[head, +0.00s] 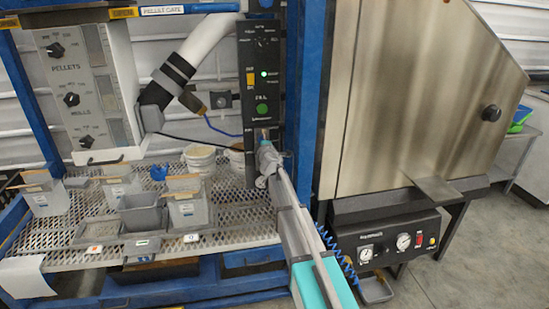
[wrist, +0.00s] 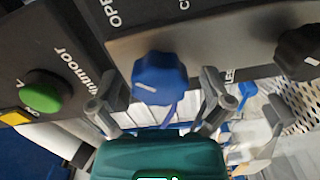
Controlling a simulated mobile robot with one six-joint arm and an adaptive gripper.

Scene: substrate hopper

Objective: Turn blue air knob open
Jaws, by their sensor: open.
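The blue air knob (wrist: 159,78) shows in the wrist view on a grey plate, below partly cut-off lettering that starts "OPE". A short white mark on its face points toward the left. My gripper (wrist: 153,96) is open, with one finger to the left of the knob and one to the right, and nothing is held. Whether either finger touches the knob cannot be told. In the head view my gripper (head: 266,158) is at the lower end of the black control panel (head: 259,72), and the knob cannot be made out clearly there.
A green button (wrist: 42,92) is left of the knob in the wrist view, and a black knob (wrist: 300,50) is to the right. In the head view, a mesh shelf (head: 240,225) with bins and white buckets (head: 200,160) lies left of my arm. A steel cabinet (head: 415,100) stands right.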

